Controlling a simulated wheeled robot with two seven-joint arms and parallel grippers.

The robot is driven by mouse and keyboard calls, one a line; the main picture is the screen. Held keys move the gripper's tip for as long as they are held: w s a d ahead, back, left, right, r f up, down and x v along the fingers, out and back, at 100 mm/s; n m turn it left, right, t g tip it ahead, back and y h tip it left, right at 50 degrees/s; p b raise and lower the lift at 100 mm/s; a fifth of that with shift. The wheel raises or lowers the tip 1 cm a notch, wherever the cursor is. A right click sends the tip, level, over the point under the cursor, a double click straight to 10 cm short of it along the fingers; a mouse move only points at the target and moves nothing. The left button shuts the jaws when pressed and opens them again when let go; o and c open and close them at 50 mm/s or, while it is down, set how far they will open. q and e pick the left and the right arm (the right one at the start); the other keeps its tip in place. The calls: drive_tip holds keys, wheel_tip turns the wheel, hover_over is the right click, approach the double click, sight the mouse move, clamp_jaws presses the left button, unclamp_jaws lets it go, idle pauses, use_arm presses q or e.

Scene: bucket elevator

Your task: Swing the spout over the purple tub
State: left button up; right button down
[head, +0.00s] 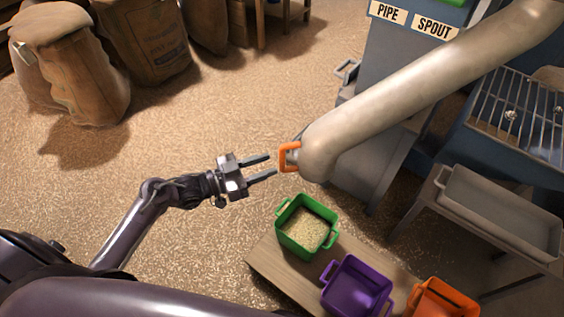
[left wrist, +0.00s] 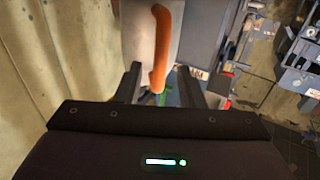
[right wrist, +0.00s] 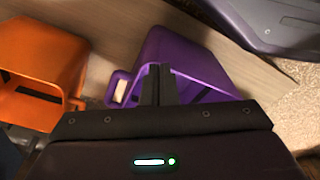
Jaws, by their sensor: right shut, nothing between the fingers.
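The spout (head: 410,95) is a thick beige pipe slanting down from the upper right. Its lower end, with an orange handle (head: 289,157), hangs above and beyond the green tub (head: 306,227), which holds grain. The purple tub (head: 357,288) stands right of the green one and looks empty. My left gripper (head: 271,165) is open, its fingertips just left of the handle; in the left wrist view the orange handle (left wrist: 160,50) shows ahead, in line with the gap between the fingers. My right gripper (right wrist: 160,85) is shut and empty, in front of the purple tub (right wrist: 190,55) in its wrist view.
An orange tub (head: 440,298) stands right of the purple one. The tubs are on a low wooden board (head: 265,262). A grey tray (head: 500,212) stands on a bench at right, near the blue machine. Sacks (head: 65,60) stand upper left; the floor between is clear.

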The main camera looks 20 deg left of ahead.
sight(282, 160)
use_arm(q)
drive_tip(key=x, duration=0.5)
drive_tip(key=shift+w+d, duration=0.1)
drive_tip(key=shift+w, duration=0.05)
clamp_jaws()
